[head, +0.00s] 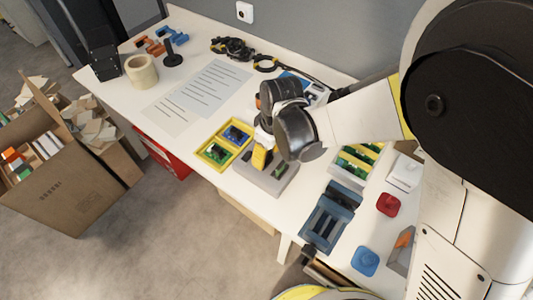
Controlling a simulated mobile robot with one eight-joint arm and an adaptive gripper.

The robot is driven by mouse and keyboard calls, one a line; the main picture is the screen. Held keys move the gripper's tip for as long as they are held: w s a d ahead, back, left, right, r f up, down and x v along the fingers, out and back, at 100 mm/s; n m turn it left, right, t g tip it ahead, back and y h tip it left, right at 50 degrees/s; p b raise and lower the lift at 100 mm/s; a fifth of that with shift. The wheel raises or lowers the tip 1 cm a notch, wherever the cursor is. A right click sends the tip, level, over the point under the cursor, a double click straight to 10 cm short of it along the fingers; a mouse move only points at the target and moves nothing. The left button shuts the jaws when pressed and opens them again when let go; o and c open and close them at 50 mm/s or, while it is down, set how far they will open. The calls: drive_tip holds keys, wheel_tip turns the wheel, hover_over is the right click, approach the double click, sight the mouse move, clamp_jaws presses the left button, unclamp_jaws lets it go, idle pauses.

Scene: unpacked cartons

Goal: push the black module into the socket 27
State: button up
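My gripper (261,153) points down over a grey block (253,176) on the white table, at the middle of the head view. My dark wrist joints cover much of it, and its fingers are too small to read. A yellow part shows at its lower end; whether this is a finger or a held piece I cannot tell. A small green piece (278,171) is on the right of the grey block. I cannot make out the black module, and no number 27 is legible; either may be hidden by the gripper or wrist.
A yellow tray (205,155) with blue and green pieces stands just left of the grey block. A dark blue-grey tray (318,238) is at the front right, near red (388,204) and blue (365,261) pieces. Paper sheets (210,85), tape (141,71) and cables (232,47) lie farther back.

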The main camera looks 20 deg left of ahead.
drive_tip(key=shift+o, duration=1.4)
wheel_tip(320, 180, up, 12)
drive_tip(key=d, duration=0.1)
drive_tip(key=shift+s+d, duration=0.25)
drive_tip(key=shift+d, duration=0.05)
